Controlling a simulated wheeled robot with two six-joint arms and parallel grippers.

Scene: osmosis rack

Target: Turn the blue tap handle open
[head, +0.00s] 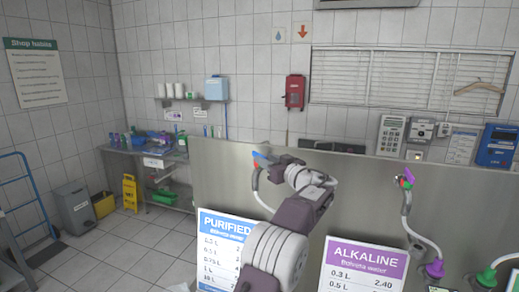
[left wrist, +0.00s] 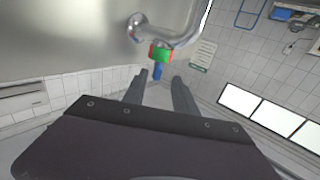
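The blue tap handle (left wrist: 157,71) sits below a red and green collar (left wrist: 160,53) on a curved chrome tap (left wrist: 166,36) in the left wrist view. In the head view the blue handle (head: 261,158) shows at the top of the tap above the PURIFIED sign. My left gripper (left wrist: 158,83) is open, its two fingers apart on either side of the handle's lower end. I cannot tell whether either finger touches it. In the head view my left gripper (head: 277,164) partly hides the tap. My right gripper is not in view.
A steel panel (head: 222,170) stands behind the tap. A second tap (head: 405,205) with a purple handle stands to the right. The PURIFIED sign (head: 222,238) and the ALKALINE sign (head: 364,262) stand in front, below. A bench (head: 130,158) and a yellow floor sign (head: 130,190) are at left.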

